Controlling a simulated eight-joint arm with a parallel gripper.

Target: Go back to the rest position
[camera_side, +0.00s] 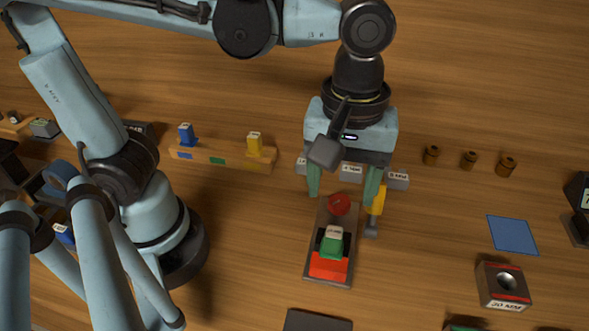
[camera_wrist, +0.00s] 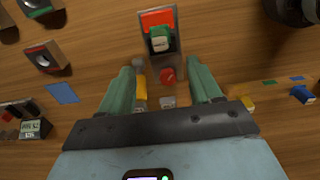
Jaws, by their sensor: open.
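My gripper (camera_side: 343,190) hangs from the arm above the table, fingers pointing down, open with nothing between its green fingers. In the wrist view my gripper (camera_wrist: 162,78) also shows its two fingers spread apart. The plate also shows in the wrist view (camera_wrist: 177,58). The rest position itself is not marked in either view.
A yellow-handled tool (camera_side: 377,202) lies beside the right finger. Grey labelled blocks (camera_side: 351,174) stand behind the fingers. A wooden rack (camera_side: 225,156) holds blue and yellow pieces.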

